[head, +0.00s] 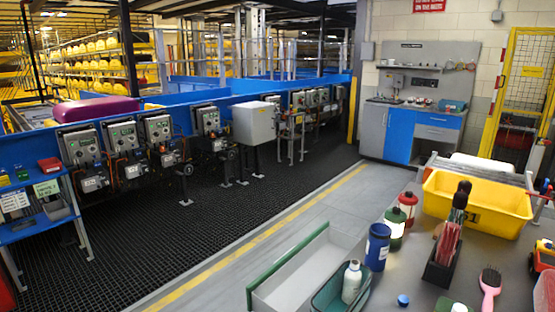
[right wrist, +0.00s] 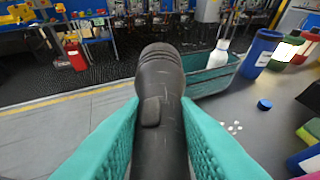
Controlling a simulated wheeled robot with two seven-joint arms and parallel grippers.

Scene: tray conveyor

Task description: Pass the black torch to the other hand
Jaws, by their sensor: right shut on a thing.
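The black torch (right wrist: 160,75) stands out large in the middle of the right wrist view, its wide ribbed head pointing away from the camera and its button facing up. My right gripper (right wrist: 162,112) has its two teal fingers on either side of the torch body and is shut on it. The lower end of the torch runs out of the bottom of the picture. Neither of my grippers shows in the head view, and I do not see the left gripper in any view.
The grey table carries a teal bin (head: 326,295) with a white bottle (head: 351,283), a blue canister (head: 377,248), a blue cap (head: 403,300), a pink hairbrush (head: 489,287), a black holder (head: 438,270) and a yellow tub (head: 476,203). Open floor lies beyond the table.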

